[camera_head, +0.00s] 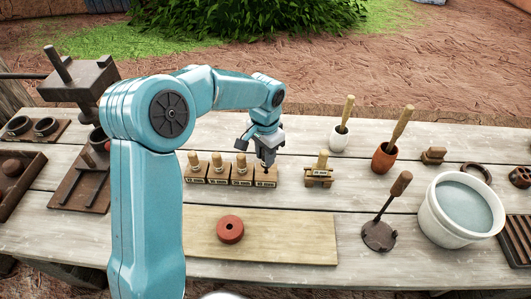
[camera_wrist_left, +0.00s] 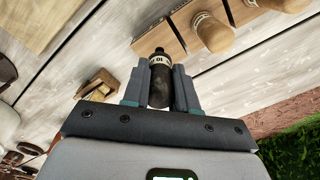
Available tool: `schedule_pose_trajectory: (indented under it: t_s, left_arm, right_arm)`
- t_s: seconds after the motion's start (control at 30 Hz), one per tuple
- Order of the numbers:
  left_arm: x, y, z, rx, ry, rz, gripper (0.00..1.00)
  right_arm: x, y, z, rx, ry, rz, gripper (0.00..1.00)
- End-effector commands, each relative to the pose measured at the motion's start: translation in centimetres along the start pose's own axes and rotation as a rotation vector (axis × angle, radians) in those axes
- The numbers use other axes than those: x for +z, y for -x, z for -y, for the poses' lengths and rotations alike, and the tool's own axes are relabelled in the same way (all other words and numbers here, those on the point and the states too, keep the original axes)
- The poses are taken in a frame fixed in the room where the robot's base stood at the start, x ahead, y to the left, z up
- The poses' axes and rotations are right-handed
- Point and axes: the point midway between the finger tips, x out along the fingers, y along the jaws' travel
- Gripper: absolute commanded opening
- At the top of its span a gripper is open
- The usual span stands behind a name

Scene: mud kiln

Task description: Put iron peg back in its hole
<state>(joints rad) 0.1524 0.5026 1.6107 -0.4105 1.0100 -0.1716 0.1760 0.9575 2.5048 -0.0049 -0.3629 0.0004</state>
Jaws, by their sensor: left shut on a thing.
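The dark iron peg (camera_wrist_left: 160,88), with a pale lettered band, is held between the two fingers of my left gripper (camera_wrist_left: 160,84) in the wrist view. In the head view my left gripper (camera_head: 265,158) points down at the rightmost block (camera_head: 265,181) of a row of labelled wooden blocks. The peg's lower end is at or just above this block; I cannot tell if it is in a hole. Wooden pegs (camera_head: 217,160) stand in the other blocks of the row. My right gripper is not in view.
A separate small wooden stand (camera_head: 319,175) with a peg is right of the row. A wooden board (camera_head: 280,240) with a red ring (camera_head: 230,229) lies in front. Mortars (camera_head: 385,158), a round-headed tool (camera_head: 379,235) and a white bucket (camera_head: 430,215) stand to the right.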

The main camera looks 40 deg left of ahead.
Motion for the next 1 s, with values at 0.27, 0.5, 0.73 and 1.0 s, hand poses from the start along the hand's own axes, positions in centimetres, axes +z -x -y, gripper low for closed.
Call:
schedule_pose_trajectory:
  t_s: [0.27,0.5,0.73,1.0]
  left_arm:
    - [0.0,-0.3,0.0,0.0,0.0,0.0,0.0]
    - [0.0,-0.6,0.0,0.0,0.0,0.0,0.0]
    - [0.0,-0.9,0.0,0.0,0.0,0.0,0.0]
    - [0.0,-1.2,0.0,0.0,0.0,0.0,0.0]
  right_arm:
    - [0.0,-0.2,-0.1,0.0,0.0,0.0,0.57]
    - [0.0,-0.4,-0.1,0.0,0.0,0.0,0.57]
    - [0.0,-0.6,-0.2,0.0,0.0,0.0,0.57]
    - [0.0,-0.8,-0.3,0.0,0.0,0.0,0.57]
